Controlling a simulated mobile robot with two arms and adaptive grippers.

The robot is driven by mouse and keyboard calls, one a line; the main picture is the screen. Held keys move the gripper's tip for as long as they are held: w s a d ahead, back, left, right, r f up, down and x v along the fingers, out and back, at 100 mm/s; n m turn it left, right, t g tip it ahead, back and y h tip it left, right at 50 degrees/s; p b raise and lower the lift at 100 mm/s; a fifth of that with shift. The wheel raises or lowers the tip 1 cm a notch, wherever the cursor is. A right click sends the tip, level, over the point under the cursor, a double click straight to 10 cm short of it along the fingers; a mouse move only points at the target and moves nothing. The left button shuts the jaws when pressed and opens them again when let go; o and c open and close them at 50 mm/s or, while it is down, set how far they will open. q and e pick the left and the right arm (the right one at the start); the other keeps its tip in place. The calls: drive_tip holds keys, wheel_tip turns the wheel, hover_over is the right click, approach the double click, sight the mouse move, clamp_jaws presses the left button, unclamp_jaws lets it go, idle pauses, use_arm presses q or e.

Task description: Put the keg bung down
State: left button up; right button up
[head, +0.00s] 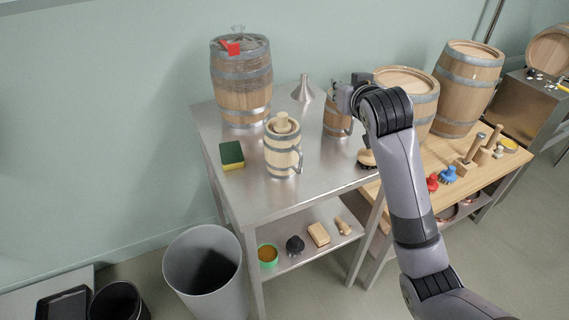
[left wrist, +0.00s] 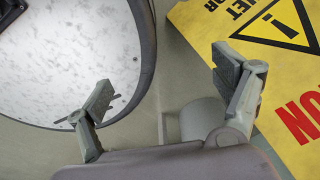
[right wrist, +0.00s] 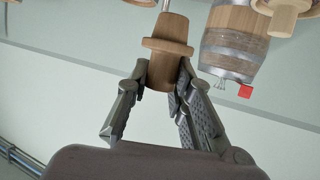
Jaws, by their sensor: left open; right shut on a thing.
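The keg bung (right wrist: 168,50), a turned wooden plug with a wider collar, is held between the fingers of my right gripper (right wrist: 160,78) in the right wrist view. In the head view my right gripper (head: 345,95) is over the steel table (head: 245,190), close to a brown wooden mug (head: 338,122); the bung cannot be made out there. A pale wooden mug (head: 283,155) with a wooden knob on top stands nearer the table's front. My left gripper (left wrist: 168,92) is open and empty in the left wrist view, and out of the head view.
A keg (head: 241,90) with a red piece on top, a funnel (head: 303,92) and a sponge (head: 231,155) stand on the steel table. Free steel lies in front of the pale mug. A wooden bench with barrels (head: 467,90) adjoins right. A yellow warning sign (left wrist: 270,60) is near my left gripper.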

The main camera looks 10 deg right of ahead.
use_arm(q)
drive_tip(key=shift+w+d+r+p, duration=0.1)
drive_tip(key=shift+d+r+p, duration=0.4)
drive_tip(key=shift+r, duration=0.05)
use_arm(e)
drive_tip(key=shift+w+d+f, duration=0.1)
drive_tip(key=shift+f, duration=5)
drive_tip(key=shift+w+d+f, duration=0.1)
drive_tip(key=shift+f, duration=5)
drive_tip(key=shift+f, duration=0.1)
drive_tip(key=o, duration=0.8)
use_arm(q)
drive_tip(key=shift+d, duration=0.1)
use_arm(e)
drive_tip(key=shift+o, duration=0.2)
drive_tip(key=shift+s+r, duration=0.1)
drive_tip(key=shift+r, duration=0.1)
use_arm(q)
drive_tip(key=shift+f+b, duration=0.4)
use_arm(e)
drive_tip(key=v, duration=1.1)
drive_tip(key=shift+s, duration=0.4)
